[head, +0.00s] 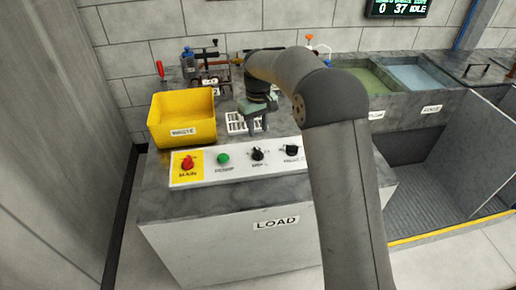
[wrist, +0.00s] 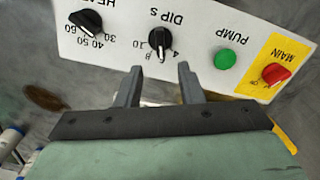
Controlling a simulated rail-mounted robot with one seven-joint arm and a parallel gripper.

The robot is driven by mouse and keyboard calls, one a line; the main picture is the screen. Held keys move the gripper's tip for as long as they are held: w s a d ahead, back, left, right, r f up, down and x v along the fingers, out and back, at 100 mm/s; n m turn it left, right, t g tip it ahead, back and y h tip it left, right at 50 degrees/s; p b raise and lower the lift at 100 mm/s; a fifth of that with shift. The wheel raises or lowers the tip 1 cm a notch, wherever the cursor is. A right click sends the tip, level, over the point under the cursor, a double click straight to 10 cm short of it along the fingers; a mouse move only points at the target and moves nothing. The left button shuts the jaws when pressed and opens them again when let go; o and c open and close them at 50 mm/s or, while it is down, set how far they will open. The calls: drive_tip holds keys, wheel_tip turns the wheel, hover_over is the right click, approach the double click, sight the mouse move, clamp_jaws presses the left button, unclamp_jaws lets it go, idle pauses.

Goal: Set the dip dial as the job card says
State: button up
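The dip dial (head: 257,154) is a black knob on the white control panel. In the wrist view the dip dial (wrist: 160,40) shows upside down under "DIP S", its white pointer mark toward the bottom of the picture; the small numbers are hard to read. My gripper (head: 257,131) is above the counter, just behind the panel. In the wrist view my gripper (wrist: 159,70) has its fingers apart with nothing between them, and the dial appears beyond the gap between the tips. I see no readable job card.
The heat dial (wrist: 86,20), green pump button (wrist: 225,60) and red main switch (wrist: 275,73) flank the dip dial. A yellow waste bin (head: 181,118), a white grate (head: 240,124) and clamped equipment (head: 207,68) stand behind the panel.

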sight(258, 149)
wheel_tip(258, 149, down, 9)
drive_tip(key=shift+f, duration=0.15)
clamp_jaws()
